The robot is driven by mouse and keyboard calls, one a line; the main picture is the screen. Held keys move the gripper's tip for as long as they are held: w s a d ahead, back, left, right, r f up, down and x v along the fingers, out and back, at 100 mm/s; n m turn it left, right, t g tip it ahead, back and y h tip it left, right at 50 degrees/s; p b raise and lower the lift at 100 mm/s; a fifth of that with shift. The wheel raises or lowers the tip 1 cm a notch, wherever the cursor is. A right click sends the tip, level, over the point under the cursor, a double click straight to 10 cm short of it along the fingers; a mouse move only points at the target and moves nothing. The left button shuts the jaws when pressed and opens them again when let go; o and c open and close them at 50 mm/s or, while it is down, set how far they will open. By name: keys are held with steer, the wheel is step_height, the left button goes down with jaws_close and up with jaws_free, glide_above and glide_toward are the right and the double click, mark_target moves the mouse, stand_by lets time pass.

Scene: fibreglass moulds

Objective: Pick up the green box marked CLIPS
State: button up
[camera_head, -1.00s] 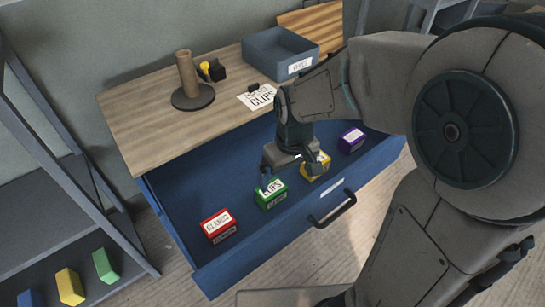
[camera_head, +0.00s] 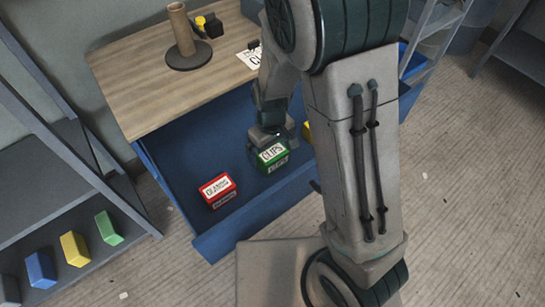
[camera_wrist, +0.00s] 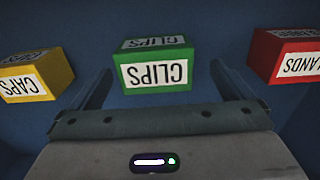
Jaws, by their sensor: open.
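The green box marked CLIPS (camera_head: 270,157) sits in the open blue drawer (camera_head: 190,147). It also shows in the wrist view (camera_wrist: 155,68), upside down, ahead of my gripper and roughly centred between the fingers. My gripper (camera_wrist: 160,90) is open, with one finger on each side of the view and nothing between them but the view of the box. In the head view my gripper (camera_head: 274,138) is down at the back side of the green box. I cannot tell whether the fingertips touch it.
A red box (camera_head: 217,190) lies left of the green one, and a yellow box marked CAPS (camera_wrist: 36,75) lies on its other side. The drawer's front wall (camera_head: 255,212) is near. A paper roll stand (camera_head: 183,40) stands on the bench top (camera_head: 130,85).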

mark_target(272, 152)
steer(key=f, duration=0.5)
steer(key=shift+w+d, duration=0.15)
steer(key=shift+w, duration=0.15)
steer(key=c, duration=1.1)
